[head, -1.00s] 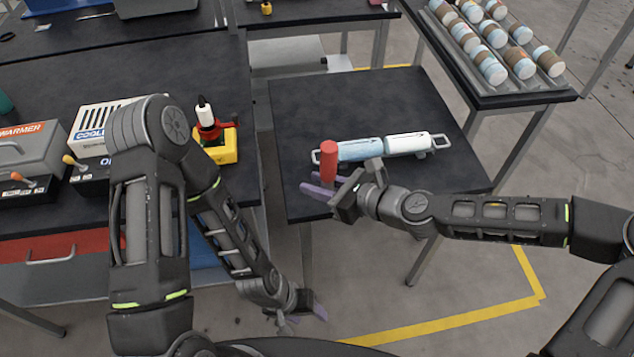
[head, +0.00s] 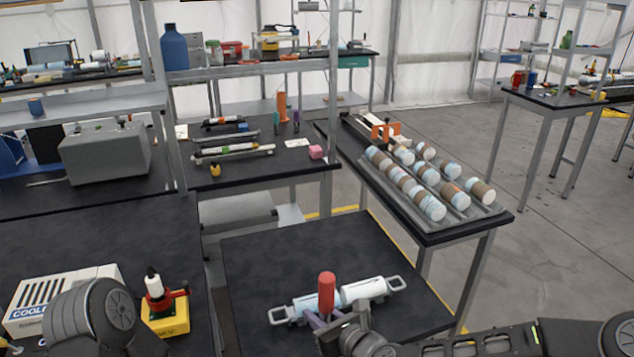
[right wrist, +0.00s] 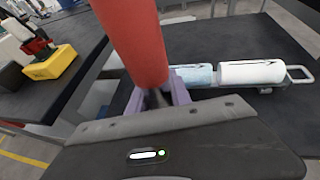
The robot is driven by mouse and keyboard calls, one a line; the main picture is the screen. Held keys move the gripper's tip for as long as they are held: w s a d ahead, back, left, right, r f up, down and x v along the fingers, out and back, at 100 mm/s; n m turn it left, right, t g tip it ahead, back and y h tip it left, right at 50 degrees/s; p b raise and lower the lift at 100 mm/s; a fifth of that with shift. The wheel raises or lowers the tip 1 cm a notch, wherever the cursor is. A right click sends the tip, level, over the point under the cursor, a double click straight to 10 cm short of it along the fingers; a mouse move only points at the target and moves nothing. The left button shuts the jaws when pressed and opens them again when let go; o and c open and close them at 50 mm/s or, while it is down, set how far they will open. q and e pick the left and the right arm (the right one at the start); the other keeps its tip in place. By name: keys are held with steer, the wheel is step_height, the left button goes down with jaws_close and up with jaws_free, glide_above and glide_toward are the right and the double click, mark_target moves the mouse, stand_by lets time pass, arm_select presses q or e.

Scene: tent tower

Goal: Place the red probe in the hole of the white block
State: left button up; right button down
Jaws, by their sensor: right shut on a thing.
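The red probe (head: 326,292) is a red cylinder, held upright in my right gripper (head: 323,318), whose purple fingers are shut on its lower end. In the right wrist view, the red probe (right wrist: 130,38) rises from between the purple fingers (right wrist: 160,93) and fills the upper left. The probe is in front of a rack with a light blue and a white cylinder, above the small dark table. I cannot make out a white block with a hole for certain. My left gripper is out of view.
The handled cylinder rack (head: 362,291) lies on the small dark table (head: 262,255). A yellow holder with a red and white bottle (head: 166,316) and a cooler box (head: 62,296) stand left. A tray of several banded cylinders (head: 473,212) stands behind right. The small table's back is clear.

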steer(key=w+d+r+m+t+h, duration=0.1)
steer(key=w+d+r+m+h, duration=0.1)
steer(key=d, duration=0.7)
steer(key=w+d+r+m+t+h, duration=0.1)
steer(key=d+m+h, duration=0.3)
steer(key=d, duration=0.6)
steer(key=shift+w+d+r+h, duration=0.3)
steer(key=shift+w+r+h, duration=0.35)
steer(key=shift+r, duration=0.2)
steer(key=shift+v, duration=2.25)
steer(key=shift+r, duration=0.1)
